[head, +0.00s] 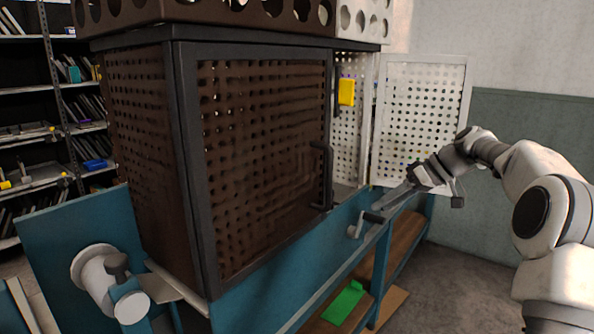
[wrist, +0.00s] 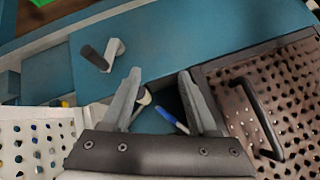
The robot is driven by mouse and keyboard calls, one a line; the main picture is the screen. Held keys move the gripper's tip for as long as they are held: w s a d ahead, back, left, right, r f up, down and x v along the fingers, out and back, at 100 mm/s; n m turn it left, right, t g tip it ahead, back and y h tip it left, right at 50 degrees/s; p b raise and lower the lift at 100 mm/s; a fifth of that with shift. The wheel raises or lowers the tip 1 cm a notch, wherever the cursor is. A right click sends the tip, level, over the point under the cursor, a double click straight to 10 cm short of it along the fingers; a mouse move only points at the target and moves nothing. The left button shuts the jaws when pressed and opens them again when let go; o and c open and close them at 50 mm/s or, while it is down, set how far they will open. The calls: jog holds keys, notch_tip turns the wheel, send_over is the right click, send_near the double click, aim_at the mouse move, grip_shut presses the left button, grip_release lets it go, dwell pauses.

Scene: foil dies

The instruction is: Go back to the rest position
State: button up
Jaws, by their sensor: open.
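My gripper (head: 398,195) is at the right in the head view, in front of the cabinet's right-hand opening and near the open white perforated door (head: 422,110). In the wrist view my gripper (wrist: 158,85) shows two grey fingers spread apart with nothing held between them. The brown perforated cabinet door (head: 262,165) is shut and has a dark handle (head: 322,175). The same handle shows at the right of the wrist view (wrist: 258,118). A blue pen-like object (wrist: 172,120) lies beyond the fingers, partly hidden.
The blue workbench (head: 285,275) carries the cabinet. A crank handle (head: 362,224) sticks out of its front, close below my gripper. A vise-like fitting (head: 105,280) is at the left. A green item (head: 343,302) lies on the lower shelf. Bare floor (head: 450,285) is at the right.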

jog(key=s+a+r+m+h, duration=0.25)
jog(key=s+a, duration=0.25)
jog(key=s, duration=0.4)
jog(key=s+a+r+m+h, duration=0.1)
jog(key=s+a+h, duration=0.3)
jog(key=s, duration=0.5)
jog(key=s+f+m+t+h, duration=0.1)
jog(key=s+f+m, duration=0.15)
jog(key=s, duration=0.75)
jog(key=s+f+m+t+h, duration=0.1)
jog(key=s+f, duration=0.3)
jog(key=s, duration=0.6)
notch_tip(320, 180, up, 20)
jog(key=p, duration=1.9)
jog(key=shift+d+p, duration=0.3)
jog(key=shift+d, duration=0.1)
jog(key=shift+d, duration=0.1)
